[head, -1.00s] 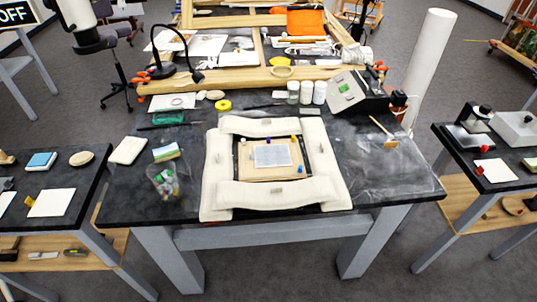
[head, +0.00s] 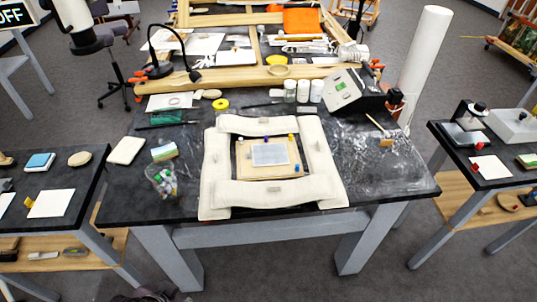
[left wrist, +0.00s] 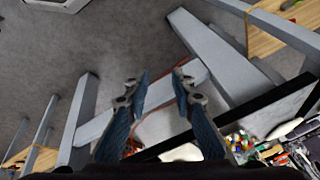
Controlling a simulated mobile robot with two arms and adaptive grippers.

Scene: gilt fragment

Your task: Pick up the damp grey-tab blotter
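At the far left edge of the head view, a white sheet (head: 5,203) is partly cut off on the left side table. A small grey piece (head: 6,185) lies by its upper edge; I cannot tell whether it is the grey tab, or whether the sheet is damp. A whole white sheet (head: 50,203) with a yellow tab (head: 28,202) lies to its right. My left gripper (left wrist: 160,84) is open and empty in the left wrist view, over floor and table legs, away from any sheet. My right gripper is not in view.
The left side table (head: 86,182) also holds a blue-topped block (head: 40,162) and a round disc (head: 80,158). A white padded frame (head: 325,160) sits on the dark central table (head: 400,175). Another white sheet (head: 496,167) with a red tab lies on the right table.

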